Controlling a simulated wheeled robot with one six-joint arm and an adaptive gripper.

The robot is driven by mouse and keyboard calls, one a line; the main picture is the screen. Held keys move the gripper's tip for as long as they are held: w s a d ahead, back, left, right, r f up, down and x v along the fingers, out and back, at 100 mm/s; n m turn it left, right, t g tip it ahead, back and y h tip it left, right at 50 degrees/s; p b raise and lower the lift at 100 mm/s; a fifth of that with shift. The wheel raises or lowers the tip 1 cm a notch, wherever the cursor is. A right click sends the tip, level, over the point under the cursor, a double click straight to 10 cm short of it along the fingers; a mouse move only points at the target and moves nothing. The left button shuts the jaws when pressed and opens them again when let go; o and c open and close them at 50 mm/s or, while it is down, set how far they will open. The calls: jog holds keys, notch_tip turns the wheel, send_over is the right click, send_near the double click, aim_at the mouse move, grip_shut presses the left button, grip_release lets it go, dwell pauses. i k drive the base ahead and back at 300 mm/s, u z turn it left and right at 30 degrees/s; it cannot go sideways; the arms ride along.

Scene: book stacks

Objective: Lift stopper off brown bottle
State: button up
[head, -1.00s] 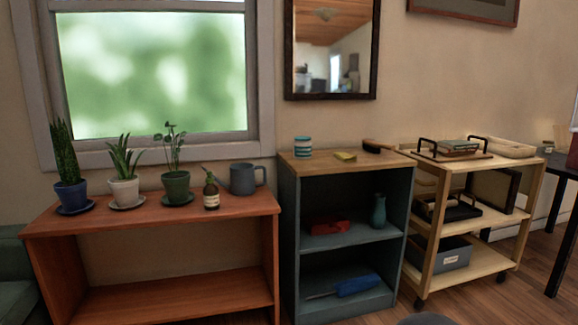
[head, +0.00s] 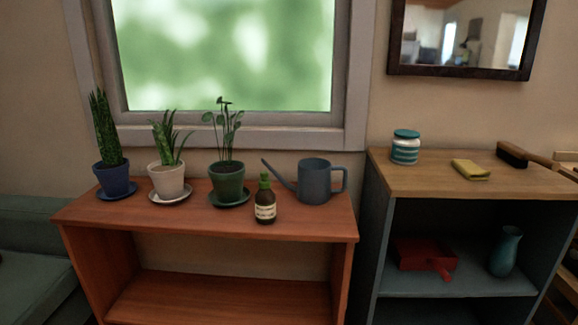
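A small brown bottle (head: 265,206) with a pale label stands upright near the front edge of the reddish wooden shelf unit's top (head: 110,216). A green stopper (head: 264,180) sits on the bottle's neck. The bottle is in front of the grey-blue watering can (head: 314,182) and to the right of the dark green plant pot. My gripper is not in the head view.
Plants stand in a blue pot (head: 114,181), a white pot (head: 167,182) and a green pot (head: 227,184) left of the bottle. A taller cabinet (head: 440,180) at right holds a striped jar (head: 405,147) and a yellow cloth (head: 470,169). A green sofa (head: 35,250) is at left.

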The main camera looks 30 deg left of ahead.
aim_at(264, 183)
jog(key=u, duration=0.5)
jog(key=i, duration=0.95)
jog(key=u, duration=0.85)
